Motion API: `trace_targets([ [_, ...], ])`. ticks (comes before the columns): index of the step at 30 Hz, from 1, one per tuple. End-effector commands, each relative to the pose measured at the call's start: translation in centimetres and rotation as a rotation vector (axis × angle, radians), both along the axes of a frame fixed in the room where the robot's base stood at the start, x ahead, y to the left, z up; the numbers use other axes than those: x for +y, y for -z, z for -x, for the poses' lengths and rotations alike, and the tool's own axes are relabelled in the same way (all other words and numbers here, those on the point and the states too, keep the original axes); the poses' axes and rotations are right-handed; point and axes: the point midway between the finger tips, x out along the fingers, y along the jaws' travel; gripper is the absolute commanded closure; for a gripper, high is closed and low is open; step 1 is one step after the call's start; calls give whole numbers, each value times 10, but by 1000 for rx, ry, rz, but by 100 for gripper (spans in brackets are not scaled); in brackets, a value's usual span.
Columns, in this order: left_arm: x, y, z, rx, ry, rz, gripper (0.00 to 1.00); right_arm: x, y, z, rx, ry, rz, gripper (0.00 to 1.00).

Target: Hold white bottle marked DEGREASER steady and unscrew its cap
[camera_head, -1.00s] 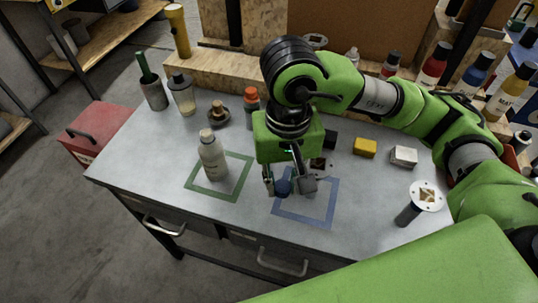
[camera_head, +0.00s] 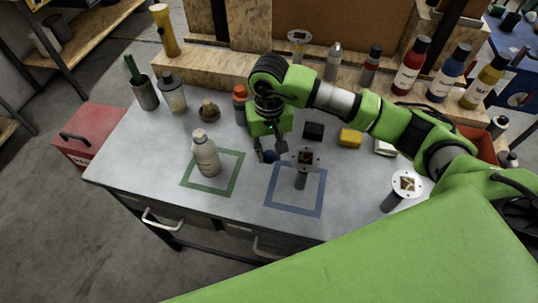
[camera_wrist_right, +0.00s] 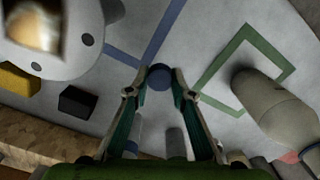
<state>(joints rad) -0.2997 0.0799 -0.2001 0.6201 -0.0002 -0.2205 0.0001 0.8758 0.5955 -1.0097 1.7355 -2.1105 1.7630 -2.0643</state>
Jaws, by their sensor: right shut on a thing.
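A pale bottle (camera_head: 206,157) stands upright on the green outlined square, with a light cap on its top; its label is too small to read. It also shows at the right of the right wrist view (camera_wrist_right: 275,110). My right gripper (camera_head: 267,155) is to the right of the bottle and apart from it. It is shut on a small round dark blue thing (camera_wrist_right: 158,77), which shows between the fingertips. My left gripper is not in view.
An orange-capped bottle (camera_head: 240,105) and a brown knob-like thing (camera_head: 209,111) stand behind the pale bottle.

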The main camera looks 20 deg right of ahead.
Motion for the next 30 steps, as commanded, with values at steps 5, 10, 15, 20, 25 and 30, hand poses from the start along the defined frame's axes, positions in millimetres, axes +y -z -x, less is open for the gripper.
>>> trace_targets([
  [5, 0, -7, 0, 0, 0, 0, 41, 0, 19, -3, 6, 1, -2, 100],
  [10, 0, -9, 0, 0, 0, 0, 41, -1, 36, -4, 1, 0, 0, 100],
  [15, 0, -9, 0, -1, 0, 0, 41, -1, 36, -4, 0, 0, 0, 100],
  [20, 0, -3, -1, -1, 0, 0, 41, -1, 40, -4, 0, -1, 0, 100],
  [25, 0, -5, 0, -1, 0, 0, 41, -1, 38, -4, 1, 0, 0, 61],
  [30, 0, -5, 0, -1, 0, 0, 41, -1, 38, -4, 0, 0, 0, 61],
])
